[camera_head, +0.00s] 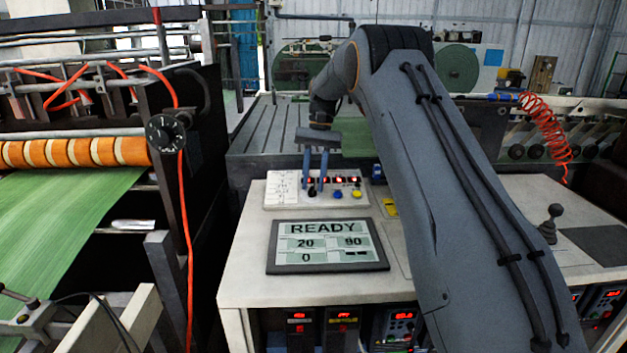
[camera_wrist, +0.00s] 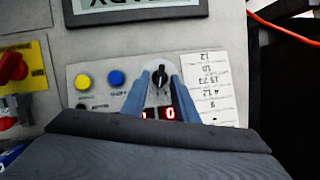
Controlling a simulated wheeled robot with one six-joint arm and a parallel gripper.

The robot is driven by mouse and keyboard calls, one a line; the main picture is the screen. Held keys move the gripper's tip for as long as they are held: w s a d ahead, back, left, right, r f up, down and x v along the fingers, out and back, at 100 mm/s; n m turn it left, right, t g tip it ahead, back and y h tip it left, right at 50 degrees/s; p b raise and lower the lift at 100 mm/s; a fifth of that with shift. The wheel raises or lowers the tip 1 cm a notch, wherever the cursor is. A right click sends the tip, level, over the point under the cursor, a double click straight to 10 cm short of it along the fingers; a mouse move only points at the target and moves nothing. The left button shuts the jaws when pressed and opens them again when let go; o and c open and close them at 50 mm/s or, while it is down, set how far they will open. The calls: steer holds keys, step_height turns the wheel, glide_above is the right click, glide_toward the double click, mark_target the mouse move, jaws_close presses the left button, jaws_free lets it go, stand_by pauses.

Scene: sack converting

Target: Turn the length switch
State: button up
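The length switch looks to be the black rotary knob (camera_head: 312,192) on the white control panel (camera_head: 282,192); it also shows in the wrist view (camera_wrist: 159,77), with its pointer roughly along the picture's vertical. My gripper (camera_head: 315,186) is over the panel, pointing down. In the wrist view its two blue fingers (camera_wrist: 160,88) stand on either side of the knob, with a gap visible on each side. The gripper is open and holds nothing. Part of the red digit display (camera_wrist: 171,114) below the knob is hidden by the fingers.
A blue button (camera_wrist: 117,78) and a yellow button (camera_wrist: 83,82) sit beside the knob. A printed label (camera_wrist: 212,88) lies on its other side. A screen (camera_head: 327,246) reading READY lies in front. A red switch (camera_wrist: 12,68) on a yellow plate is off to the side.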

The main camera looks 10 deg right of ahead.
steer(key=b+v, duration=0.2)
steer(key=v, duration=0.4)
steer(key=shift+w, duration=0.15)
steer(key=shift+v, duration=0.9)
steer(key=shift+c, duration=0.3)
jaws_close()
stand_by(0.6)
